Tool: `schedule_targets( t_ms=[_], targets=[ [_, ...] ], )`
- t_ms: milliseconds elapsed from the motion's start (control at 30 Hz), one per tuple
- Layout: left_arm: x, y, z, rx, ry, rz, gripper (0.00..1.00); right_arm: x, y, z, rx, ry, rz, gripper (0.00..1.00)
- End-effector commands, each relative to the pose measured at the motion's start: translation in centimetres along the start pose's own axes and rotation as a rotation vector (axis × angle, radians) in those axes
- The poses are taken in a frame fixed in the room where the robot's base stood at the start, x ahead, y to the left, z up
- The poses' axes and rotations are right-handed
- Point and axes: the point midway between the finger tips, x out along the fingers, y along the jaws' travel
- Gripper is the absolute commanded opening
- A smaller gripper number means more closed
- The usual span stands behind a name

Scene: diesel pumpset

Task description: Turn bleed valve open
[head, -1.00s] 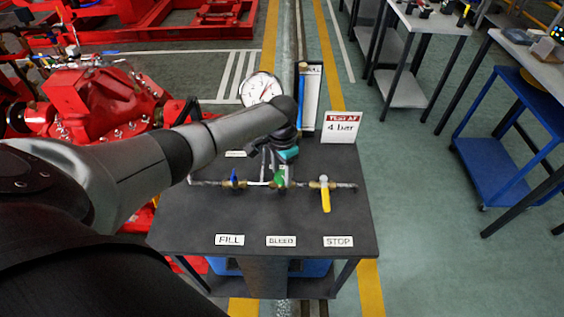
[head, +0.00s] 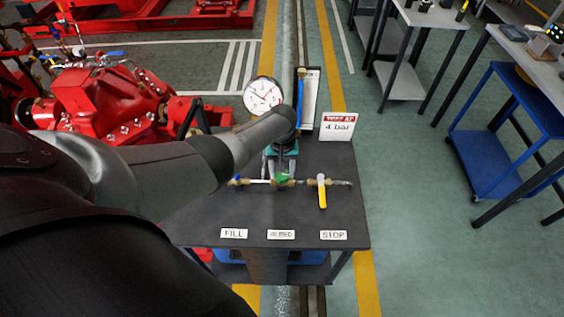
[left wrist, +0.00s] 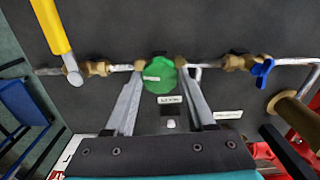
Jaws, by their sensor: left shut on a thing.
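The bleed valve's round green handle (head: 283,181) is in the middle of the pipe run on the dark bench, above the BLEED label (head: 281,235). In the left wrist view the green handle (left wrist: 160,76) sits between my two fingertips. My left gripper (left wrist: 160,66) is shut on it, a finger on each side. In the head view my arm and wrist come over the bench from the left, and the fingers are hard to make out. My right gripper is out of view.
A blue-handled valve (head: 237,180) is left of the green one, and a yellow lever valve (head: 322,192) is to the right, lever toward me. A pressure gauge (head: 262,94) and a "4 bar" sign (head: 338,127) stand behind. A red pump (head: 100,103) is at left.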

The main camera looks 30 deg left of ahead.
Motion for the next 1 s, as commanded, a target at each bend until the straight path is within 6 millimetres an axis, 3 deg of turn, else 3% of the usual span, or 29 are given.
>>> schedule_targets(
  t_ms=[500,1000],
  targets=[
    [-0.1,0.1,-0.1,-0.410,0.002,0.002,0.00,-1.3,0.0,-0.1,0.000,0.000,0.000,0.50],
    [-0.1,-0.1,-0.2,-0.536,0.004,0.000,0.00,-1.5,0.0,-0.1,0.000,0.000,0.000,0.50]
  ],
)
